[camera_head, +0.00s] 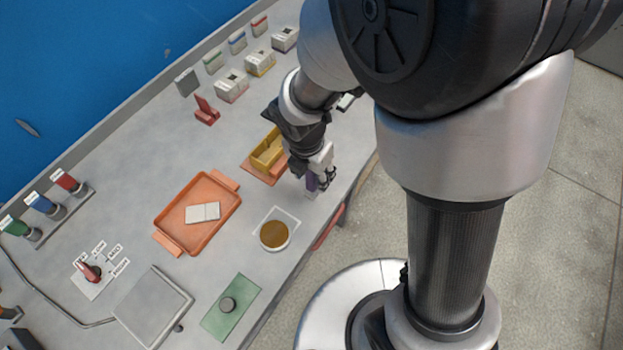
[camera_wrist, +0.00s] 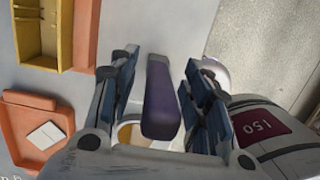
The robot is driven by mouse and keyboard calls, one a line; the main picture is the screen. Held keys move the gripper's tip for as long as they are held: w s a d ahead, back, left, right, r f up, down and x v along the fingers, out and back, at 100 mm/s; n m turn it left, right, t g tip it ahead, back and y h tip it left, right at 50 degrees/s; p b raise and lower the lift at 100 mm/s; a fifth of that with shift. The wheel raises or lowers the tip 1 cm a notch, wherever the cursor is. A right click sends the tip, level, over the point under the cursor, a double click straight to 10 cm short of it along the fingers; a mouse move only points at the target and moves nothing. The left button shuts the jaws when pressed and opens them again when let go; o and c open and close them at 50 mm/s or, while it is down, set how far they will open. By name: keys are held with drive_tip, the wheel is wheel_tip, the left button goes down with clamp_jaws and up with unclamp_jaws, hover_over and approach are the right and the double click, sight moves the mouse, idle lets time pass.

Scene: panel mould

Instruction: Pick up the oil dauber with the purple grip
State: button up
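The oil dauber's purple grip (camera_wrist: 162,100) stands out between my fingers in the wrist view. In the head view a small purple patch of the grip (camera_head: 311,183) shows beside my fingers. My gripper (camera_head: 323,180) is low over the table near its right edge. In the wrist view my gripper (camera_wrist: 162,105) is open, one finger on each side of the grip. A gap shows between the grip and each finger. The dauber's lower end is hidden.
A yellow box (camera_head: 266,151) on an orange base is close left of my gripper. An orange tray (camera_head: 165,213) and a round dish of brown liquid (camera_head: 273,235) lie nearer the lower left. Several small boxes (camera_head: 232,86) stand farther back.

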clamp_jaws()
idle(0.3)
wheel_tip(320, 180, up, 20)
drive_tip(key=p, duration=0.7)
drive_tip(key=shift+p, duration=0.4)
